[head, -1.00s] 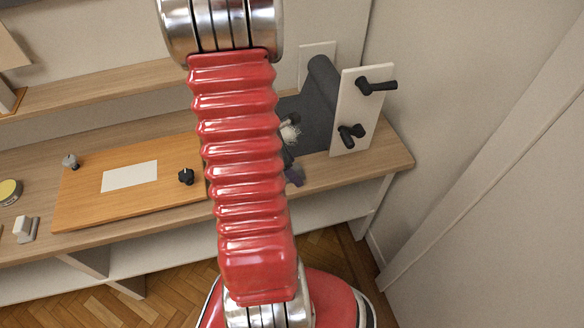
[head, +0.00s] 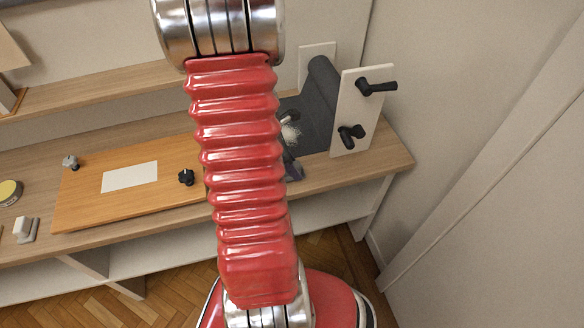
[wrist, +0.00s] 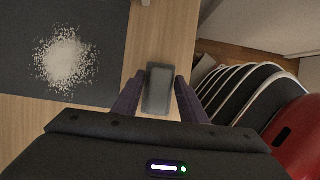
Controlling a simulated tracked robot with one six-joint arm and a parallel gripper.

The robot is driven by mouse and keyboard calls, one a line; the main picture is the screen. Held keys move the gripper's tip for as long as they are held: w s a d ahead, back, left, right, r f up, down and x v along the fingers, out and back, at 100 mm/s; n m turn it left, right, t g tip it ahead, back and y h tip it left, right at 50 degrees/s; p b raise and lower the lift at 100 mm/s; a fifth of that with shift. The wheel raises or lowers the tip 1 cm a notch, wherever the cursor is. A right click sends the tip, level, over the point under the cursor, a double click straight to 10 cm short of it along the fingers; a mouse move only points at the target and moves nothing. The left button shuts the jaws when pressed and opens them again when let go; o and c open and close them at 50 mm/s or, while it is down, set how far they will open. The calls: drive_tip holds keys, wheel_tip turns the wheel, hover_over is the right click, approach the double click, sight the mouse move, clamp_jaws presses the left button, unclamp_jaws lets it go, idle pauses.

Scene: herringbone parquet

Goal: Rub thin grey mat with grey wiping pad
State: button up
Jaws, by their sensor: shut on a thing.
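The thin grey mat (head: 319,122) is a dark sheet at the right end of the bench, partly hidden by my arm. In the wrist view it fills the upper left (wrist: 108,25), with a patch of white grains (wrist: 64,60) on it. My gripper (wrist: 158,98) is shut on the grey wiping pad (wrist: 159,88), a small rounded block between its two dark fingers. The pad is over bare wood, to the right of the mat and apart from it in the picture. I cannot tell whether it touches the bench. In the head view my arm hides most of the gripper.
A white upright panel (head: 350,112) with black handles stands at the bench's right end. An orange board (head: 80,205) with a white rectangle and knobs lies to the left. The bench's front edge and the parquet floor (wrist: 228,55) are close to the pad's right.

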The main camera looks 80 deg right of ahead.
sight(298, 164)
drive_tip(key=shift+r, duration=2.3)
